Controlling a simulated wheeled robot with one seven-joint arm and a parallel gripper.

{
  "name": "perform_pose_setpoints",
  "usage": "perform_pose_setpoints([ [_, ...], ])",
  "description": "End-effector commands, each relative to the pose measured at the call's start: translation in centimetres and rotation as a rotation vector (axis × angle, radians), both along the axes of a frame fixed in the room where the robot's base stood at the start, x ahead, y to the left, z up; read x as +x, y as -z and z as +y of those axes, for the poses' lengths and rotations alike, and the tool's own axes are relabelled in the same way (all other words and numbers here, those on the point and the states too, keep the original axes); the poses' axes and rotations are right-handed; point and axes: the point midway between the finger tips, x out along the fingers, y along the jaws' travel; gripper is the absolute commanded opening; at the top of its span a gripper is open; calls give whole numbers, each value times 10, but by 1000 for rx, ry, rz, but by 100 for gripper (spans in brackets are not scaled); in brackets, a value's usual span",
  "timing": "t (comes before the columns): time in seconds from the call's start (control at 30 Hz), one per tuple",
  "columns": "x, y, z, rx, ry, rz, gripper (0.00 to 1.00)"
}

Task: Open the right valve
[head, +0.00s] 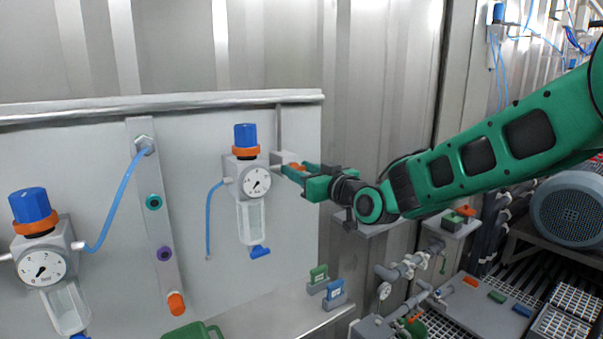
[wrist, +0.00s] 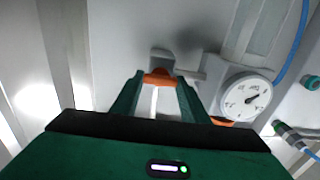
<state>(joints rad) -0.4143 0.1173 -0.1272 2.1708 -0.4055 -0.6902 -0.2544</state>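The right valve has an orange handle (wrist: 158,77) on a grey block (wrist: 160,56) on the panel. In the head view the grey block (head: 283,158) sits right of the right gauge unit, with the handle mostly hidden by my gripper. My gripper (head: 284,170) reaches in from the right. In the wrist view my gripper (wrist: 159,80) has its two green fingers apart, one on each side of the orange handle, at its ends. Whether they touch it I cannot tell.
The right gauge unit (head: 247,186), with a blue knob, stands close left of my gripper; its dial (wrist: 246,98) shows in the wrist view. A similar left gauge unit (head: 42,262) is farther left. Green and blue blocks (head: 327,285) sit on the ledge below.

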Motion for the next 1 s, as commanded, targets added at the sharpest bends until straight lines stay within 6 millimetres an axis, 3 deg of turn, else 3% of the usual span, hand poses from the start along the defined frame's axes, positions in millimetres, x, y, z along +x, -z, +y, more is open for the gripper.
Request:
perform_pose_setpoints([
  [0.47, 2, 0, -5, -100, 9, -68, 18],
  [1.0, 1, 1, -3, -501, 9, -339, 18],
])
